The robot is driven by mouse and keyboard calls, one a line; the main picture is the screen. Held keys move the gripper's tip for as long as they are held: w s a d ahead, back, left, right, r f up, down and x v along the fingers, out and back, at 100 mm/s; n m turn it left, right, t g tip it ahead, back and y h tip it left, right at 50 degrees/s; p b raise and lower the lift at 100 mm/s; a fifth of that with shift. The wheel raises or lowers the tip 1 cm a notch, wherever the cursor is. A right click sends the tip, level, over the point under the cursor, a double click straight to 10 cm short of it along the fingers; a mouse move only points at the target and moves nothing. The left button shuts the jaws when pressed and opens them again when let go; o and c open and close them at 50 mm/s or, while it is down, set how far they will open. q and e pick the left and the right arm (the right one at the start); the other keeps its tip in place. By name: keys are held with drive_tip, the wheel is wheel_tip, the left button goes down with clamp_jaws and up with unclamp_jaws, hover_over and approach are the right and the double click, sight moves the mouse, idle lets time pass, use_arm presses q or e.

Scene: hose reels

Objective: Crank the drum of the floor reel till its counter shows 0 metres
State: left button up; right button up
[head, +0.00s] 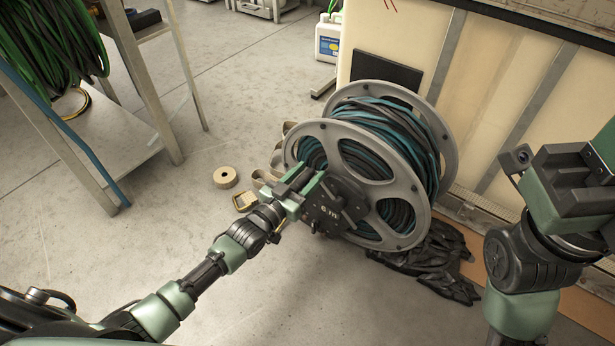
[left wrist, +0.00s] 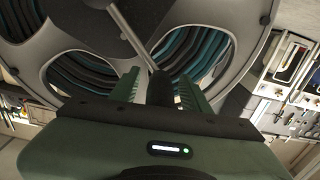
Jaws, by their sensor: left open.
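The floor reel (head: 408,222) stands on the floor in the middle of the head view. It has grey flanges and dark and teal hose wound on its drum. Its dark hub box carries a counter (head: 328,210) that reads 6 m. My left gripper (head: 306,190) is at the hub on the reel's near side. In the left wrist view its two green fingers are open, with the dark crank handle (left wrist: 160,88) between them. A grey crank arm (left wrist: 130,33) runs up from there. My right arm shows at the right; its fingertips are not clearly visible.
A metal bench (head: 148,95) with coiled hose stands at the left. A tape roll (head: 225,177) and a yellow item (head: 244,201) lie on the floor. A black crumpled sheet (head: 435,262) lies right of the reel. A cream panel (head: 480,85) stands behind. The front floor is clear.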

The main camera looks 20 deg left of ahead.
use_arm(q)
clamp_jaws()
drive_tip(key=shift+w+a, duration=0.1)
drive_tip(key=shift+a, duration=0.1)
idle(1.2)
